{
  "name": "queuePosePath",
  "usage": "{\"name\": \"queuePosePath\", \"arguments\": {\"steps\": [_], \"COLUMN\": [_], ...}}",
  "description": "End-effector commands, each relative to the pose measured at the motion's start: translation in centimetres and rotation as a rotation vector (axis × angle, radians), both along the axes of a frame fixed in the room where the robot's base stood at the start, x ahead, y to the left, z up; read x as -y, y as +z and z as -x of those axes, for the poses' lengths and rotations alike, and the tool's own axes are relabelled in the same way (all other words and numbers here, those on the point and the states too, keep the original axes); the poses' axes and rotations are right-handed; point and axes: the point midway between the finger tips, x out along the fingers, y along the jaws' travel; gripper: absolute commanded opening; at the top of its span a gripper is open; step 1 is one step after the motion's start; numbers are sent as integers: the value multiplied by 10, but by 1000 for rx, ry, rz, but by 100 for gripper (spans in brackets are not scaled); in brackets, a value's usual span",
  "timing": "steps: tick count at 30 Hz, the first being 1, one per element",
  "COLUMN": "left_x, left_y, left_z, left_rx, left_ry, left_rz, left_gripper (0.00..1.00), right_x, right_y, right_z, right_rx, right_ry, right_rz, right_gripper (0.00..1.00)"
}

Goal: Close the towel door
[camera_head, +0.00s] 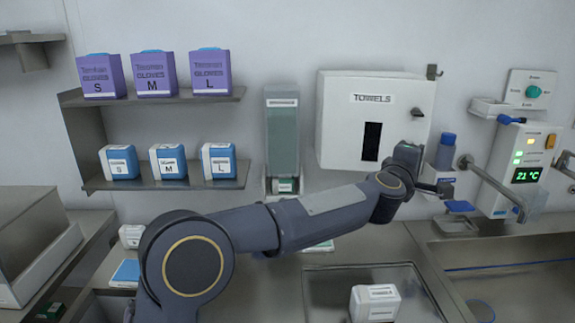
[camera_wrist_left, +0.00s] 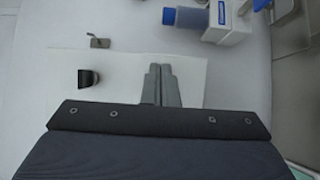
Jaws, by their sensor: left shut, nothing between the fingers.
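The towel box, a white wall cabinet labelled TOWELS, has a front door (camera_head: 345,125) with a dark slot and a black knob (camera_head: 417,112) near its right edge. The door looks shut or nearly shut; I cannot tell whether a small gap is left. My left gripper (camera_head: 408,150) is at the door's lower right, below the knob, and partly hides that corner. In the left wrist view its fingers (camera_wrist_left: 160,70) are together and empty against the white door (camera_wrist_left: 125,65), beside the knob (camera_wrist_left: 88,79); contact is unclear. My right gripper is not in view.
A blue-capped bottle (camera_head: 446,150) and a tap (camera_head: 500,180) are close to the right of my left gripper. A control unit (camera_head: 508,165) hangs farther right. Shelves with glove boxes are at left. A tray (camera_head: 318,290) with a white box stands on the counter below.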

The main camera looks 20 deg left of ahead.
Motion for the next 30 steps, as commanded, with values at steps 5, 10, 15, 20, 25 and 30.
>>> {"name": "queuePosePath", "arguments": {"steps": [5,10,15,20,25,30], "left_x": [4,4,2,1,0,-1], "left_y": [5,3,1,0,0,1], "left_z": [-25,-39,-47,-50,-51,-51], "left_rx": [-3,-1,-1,0,1,2], "left_ry": [108,176,213,226,229,231], "left_rz": [-1,0,1,0,1,1], "left_gripper": [0,0,0,0,0,0], "right_x": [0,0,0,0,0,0], "right_y": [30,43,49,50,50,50], "right_z": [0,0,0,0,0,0], "right_rx": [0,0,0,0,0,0], "right_ry": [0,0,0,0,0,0], "right_rz": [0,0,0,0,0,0], "right_gripper": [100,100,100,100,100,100]}}
